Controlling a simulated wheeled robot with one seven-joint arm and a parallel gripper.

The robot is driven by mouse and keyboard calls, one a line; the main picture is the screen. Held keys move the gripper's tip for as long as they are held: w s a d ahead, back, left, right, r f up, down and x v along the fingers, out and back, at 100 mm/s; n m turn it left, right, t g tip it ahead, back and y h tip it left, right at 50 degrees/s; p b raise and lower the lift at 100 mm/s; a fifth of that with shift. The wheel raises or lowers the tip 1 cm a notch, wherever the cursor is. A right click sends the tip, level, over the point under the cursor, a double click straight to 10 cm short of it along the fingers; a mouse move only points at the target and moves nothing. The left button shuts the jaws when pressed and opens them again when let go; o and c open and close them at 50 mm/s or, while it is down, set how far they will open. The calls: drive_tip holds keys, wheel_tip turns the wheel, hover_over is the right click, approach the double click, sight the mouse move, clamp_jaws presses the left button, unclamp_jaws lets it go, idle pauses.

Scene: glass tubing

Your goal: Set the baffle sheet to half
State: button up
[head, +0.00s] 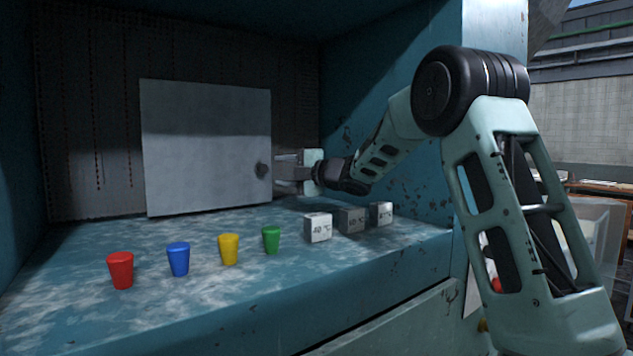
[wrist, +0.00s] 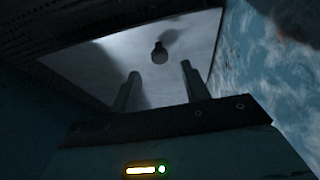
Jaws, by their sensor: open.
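The baffle sheet (head: 205,148) is a flat grey metal panel standing at the back of the teal booth, its lower edge close to the counter. A dark round knob (head: 262,171) sits near its right edge. My gripper (head: 280,172) reaches in from the right, close to the knob. In the wrist view the two fingers (wrist: 158,92) are apart, with the knob (wrist: 159,53) beyond their tips and roughly between them. The sheet also fills the upper middle of the wrist view (wrist: 110,62). The gripper is open and holds nothing.
Red (head: 121,270), blue (head: 178,259), yellow (head: 229,249) and green (head: 271,239) cups stand in a row on the counter (head: 75,245). Grey marked cubes (head: 318,228) sit to their right, below my forearm. The booth's right wall (head: 405,185) is close to my arm.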

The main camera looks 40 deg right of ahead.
drive_tip(key=b+v, duration=0.3)
drive_tip(key=v, duration=0.8)
drive_tip(key=shift+s+d, duration=0.15)
drive_tip(key=shift+s, duration=0.1)
drive_tip(key=shift+f, duration=0.1)
